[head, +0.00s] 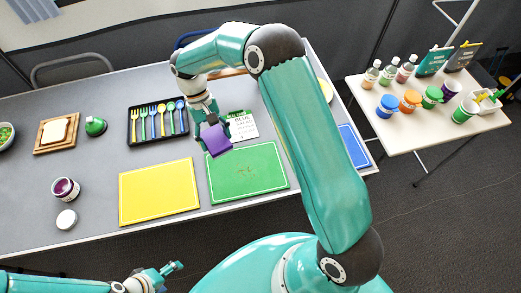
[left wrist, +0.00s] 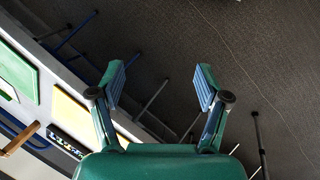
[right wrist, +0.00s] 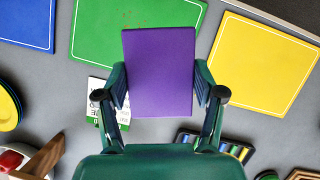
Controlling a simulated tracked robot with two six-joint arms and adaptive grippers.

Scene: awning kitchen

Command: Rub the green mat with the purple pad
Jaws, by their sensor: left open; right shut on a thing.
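The green mat (head: 252,173) lies on the grey table between a yellow mat and a blue mat. It has a thin pale border and a small brownish mark near its middle. My right gripper (head: 212,128) is shut on the purple pad (head: 217,141) and holds it near the mat's back left corner. In the right wrist view the purple pad (right wrist: 159,72) sits between the fingers and covers part of the green mat (right wrist: 95,35). I cannot tell how high the pad is above the table. My left gripper (left wrist: 160,85) is open and empty, off the table's front edge over the floor.
The yellow mat (head: 158,192) is left of the green one, the blue mat (head: 354,147) right of it. A cutlery tray (head: 157,136) and a printed card (head: 242,126) lie behind. A jar (head: 65,189) stands at left. A side table (head: 400,137) holds bottles and cups.

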